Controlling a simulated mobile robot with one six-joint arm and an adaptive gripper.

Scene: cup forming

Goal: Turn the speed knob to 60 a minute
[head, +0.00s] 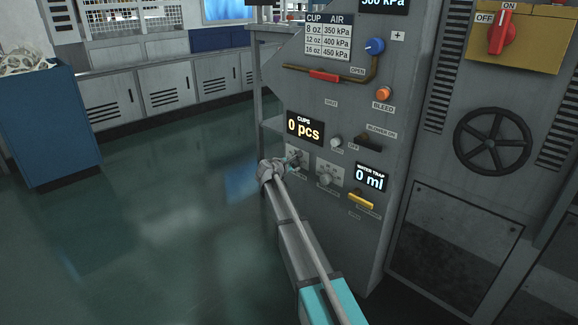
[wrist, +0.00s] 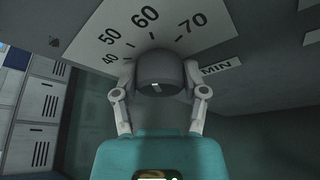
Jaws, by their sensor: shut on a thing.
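The speed knob (wrist: 158,70) is a dark round knob on a pale dial plate (wrist: 88,36) marked 40, 50, 60 and 70. A label ending in MIN (wrist: 221,68) is beside it. My gripper (wrist: 159,78) is shut on the knob, with one finger on each side. A small white mark shows on the knob's face, but I cannot tell which number it points to. In the head view my gripper (head: 284,164) is at the left of two small dials, under the CUPS display, and mostly hides that knob.
The second dial (head: 327,178) is close to the right. The CUPS display (head: 304,128) reads 0 pcs and the WATER TRAP display (head: 370,177) reads 0 ml. A yellow handle (head: 360,200) and a dark blower switch (head: 369,143) stick out nearby.

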